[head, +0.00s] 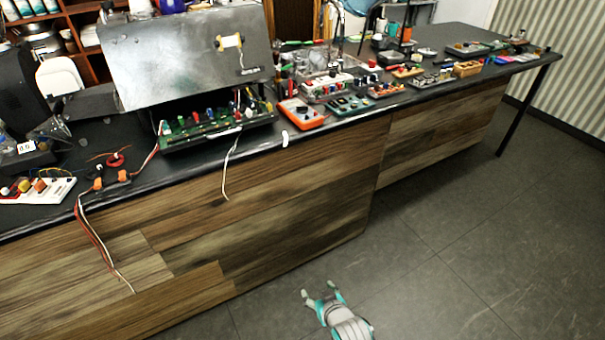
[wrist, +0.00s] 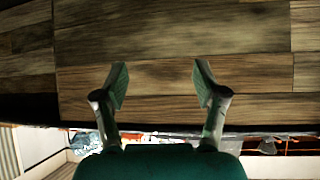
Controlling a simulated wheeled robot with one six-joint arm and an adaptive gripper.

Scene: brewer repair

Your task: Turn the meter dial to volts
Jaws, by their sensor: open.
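My gripper (head: 320,290) is low in front of the bench, over the floor, with its fingers apart and nothing between them. In the wrist view my gripper (wrist: 160,76) is open and faces the wooden bench front. An orange-edged device (head: 302,113) lies near the bench's front edge and may be the meter; its dial is too small to read. A dark device with a small lit display (head: 26,147) stands at the far left, and I cannot tell if that is the meter. My gripper is well apart from both.
The dark bench top (head: 130,140) is crowded. A green circuit board (head: 215,125) sits below a tilted metal panel (head: 190,60). Loose wires (head: 95,240) hang over the front edge. Several small boards (head: 430,80) lie to the right. The grey floor (head: 450,230) is clear.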

